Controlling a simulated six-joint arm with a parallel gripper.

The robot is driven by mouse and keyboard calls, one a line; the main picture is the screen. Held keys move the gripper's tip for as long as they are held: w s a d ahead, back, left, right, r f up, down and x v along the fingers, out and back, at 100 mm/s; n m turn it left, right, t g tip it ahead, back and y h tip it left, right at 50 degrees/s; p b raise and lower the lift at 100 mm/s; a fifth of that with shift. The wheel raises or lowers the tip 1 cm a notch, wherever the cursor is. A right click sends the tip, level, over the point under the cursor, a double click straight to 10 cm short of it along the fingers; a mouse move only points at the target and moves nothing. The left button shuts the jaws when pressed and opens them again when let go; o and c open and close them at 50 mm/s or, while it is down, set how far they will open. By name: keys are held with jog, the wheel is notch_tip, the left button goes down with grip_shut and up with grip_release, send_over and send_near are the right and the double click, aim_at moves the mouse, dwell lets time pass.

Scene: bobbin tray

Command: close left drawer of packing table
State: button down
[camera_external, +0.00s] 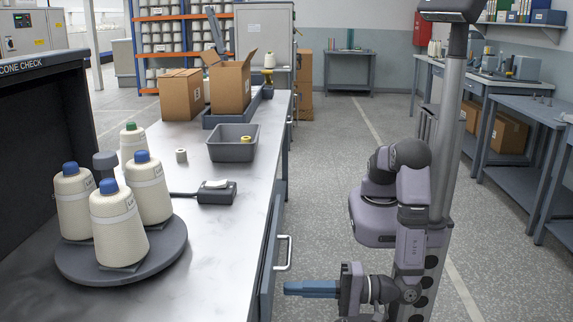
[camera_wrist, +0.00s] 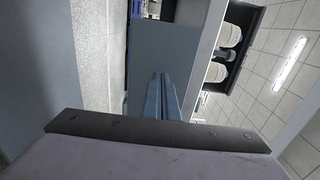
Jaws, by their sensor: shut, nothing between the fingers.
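The packing table (camera_external: 215,235) has a pale top and runs away from the camera. A blue-grey drawer front (camera_external: 270,255) with a pale bar handle (camera_external: 284,253) shows on its right side, near the camera. This front seems to stand a little out from the table edge; the drawer's inside is hidden. My gripper (camera_external: 290,288) is shut and empty, low beside the table, pointing left at the drawer front just below the handle. Whether it touches the front is unclear. In the wrist view the closed fingers (camera_wrist: 160,78) point at a flat grey-blue panel (camera_wrist: 165,50).
On the table stand a round turntable (camera_external: 120,262) with several yarn cones, a small black device (camera_external: 217,193), a grey bin (camera_external: 232,147) and cardboard boxes (camera_external: 230,85). The floor (camera_external: 330,180) right of the table is clear. Side benches (camera_external: 525,110) stand far right.

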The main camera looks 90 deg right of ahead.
aim_at(270, 288)
jog(key=shift+w, duration=1.25)
jog(key=w+p, duration=0.1)
jog(key=w, duration=0.3)
jog(key=shift+w, duration=0.15)
jog(key=shift+w+r, duration=0.15)
jog(key=shift+w, duration=0.05)
jog(key=shift+r, duration=0.1)
jog(key=shift+s+a, duration=0.1)
jog(key=shift+s, duration=0.35)
jog(key=s, duration=1.3)
jog(key=shift+s+f, duration=0.25)
jog(key=shift+s, duration=0.05)
